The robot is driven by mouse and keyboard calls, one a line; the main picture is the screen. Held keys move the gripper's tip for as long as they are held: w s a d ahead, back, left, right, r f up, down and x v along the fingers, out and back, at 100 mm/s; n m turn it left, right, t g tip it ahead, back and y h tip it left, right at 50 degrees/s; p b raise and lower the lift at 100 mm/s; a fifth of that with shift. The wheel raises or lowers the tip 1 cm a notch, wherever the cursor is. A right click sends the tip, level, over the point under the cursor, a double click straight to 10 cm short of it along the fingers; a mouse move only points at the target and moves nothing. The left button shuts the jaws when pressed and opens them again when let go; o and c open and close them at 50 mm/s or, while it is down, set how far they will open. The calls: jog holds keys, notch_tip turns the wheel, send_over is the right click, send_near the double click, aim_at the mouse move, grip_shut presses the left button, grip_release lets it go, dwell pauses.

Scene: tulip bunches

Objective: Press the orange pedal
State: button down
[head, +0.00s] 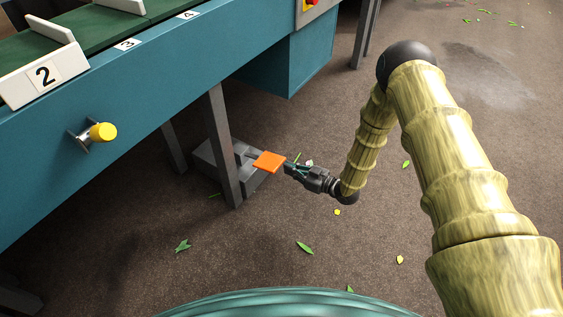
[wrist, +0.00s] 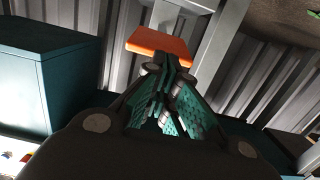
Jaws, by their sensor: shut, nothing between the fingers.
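The orange pedal (head: 269,161) is a flat orange plate on a dark grey floor unit under the blue conveyor table, beside a grey leg. In the wrist view the orange pedal (wrist: 158,46) shows just beyond my fingertips. My gripper (head: 289,167) is shut and empty, its tips at the pedal's right edge in the head view. It also shows in the wrist view (wrist: 163,72), with its fingers together. I cannot tell whether the tips touch the pedal or only come close. The pedal plate looks slightly tilted.
The blue table (head: 185,85) overhangs the pedal's left side, and its grey leg (head: 223,150) stands close by. A yellow knob (head: 103,131) sticks out from the table's side. Small leaves lie scattered on the open brown floor (head: 350,260).

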jog(key=shift+p+v, duration=0.7)
jog(key=shift+v, duration=1.65)
jog(key=shift+f, duration=0.1)
dwell(2.8)
